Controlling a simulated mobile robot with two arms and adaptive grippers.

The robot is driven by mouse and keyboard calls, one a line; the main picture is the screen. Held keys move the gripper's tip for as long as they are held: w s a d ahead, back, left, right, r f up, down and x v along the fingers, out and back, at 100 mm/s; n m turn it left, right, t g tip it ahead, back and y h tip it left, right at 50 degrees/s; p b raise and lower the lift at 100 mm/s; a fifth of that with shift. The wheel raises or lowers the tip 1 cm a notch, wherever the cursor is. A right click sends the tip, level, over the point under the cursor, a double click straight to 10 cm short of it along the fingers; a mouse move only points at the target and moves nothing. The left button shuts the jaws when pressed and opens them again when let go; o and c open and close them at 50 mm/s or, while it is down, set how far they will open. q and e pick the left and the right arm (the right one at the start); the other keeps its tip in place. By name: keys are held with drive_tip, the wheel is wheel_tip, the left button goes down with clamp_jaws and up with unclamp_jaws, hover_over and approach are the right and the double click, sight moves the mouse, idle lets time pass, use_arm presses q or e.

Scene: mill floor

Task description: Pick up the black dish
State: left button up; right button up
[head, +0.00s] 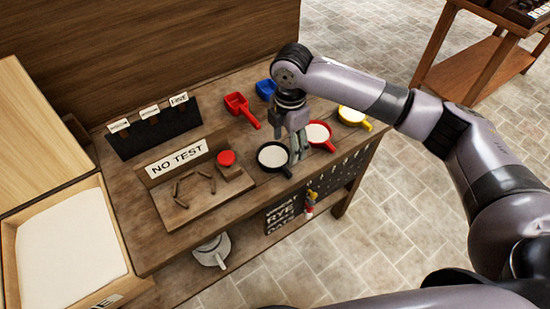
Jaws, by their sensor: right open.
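The black dish (273,156) is a small round pan with a short handle and a pale, white-looking inside. It sits on the wooden bench, near the front edge. My right gripper (298,153) comes down from above, just right of the black dish, between it and a red dish (318,134). Its fingers point down and are open. Whether a finger touches the black dish's rim cannot be told. My left gripper is not in view.
A yellow dish (351,116) stands to the right. Red (241,107) and blue (266,89) scoops lie behind. A "NO TEST" board (176,156) with a red button (226,158) stands left. A bin (70,243) of white material is at far left.

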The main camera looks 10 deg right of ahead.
hover_over(286, 170)
wheel_tip(286, 170, down, 5)
drive_tip(key=shift+w+f, duration=0.1)
drive_tip(key=shift+w, duration=0.05)
wheel_tip(286, 170, down, 5)
drive_tip(key=shift+r+p, duration=0.15)
drive_tip(key=shift+p, duration=0.8)
drive_tip(key=shift+f, duration=0.3)
drive_tip(key=shift+c, duration=0.2)
clamp_jaws()
drive_tip(key=shift+r, duration=0.1)
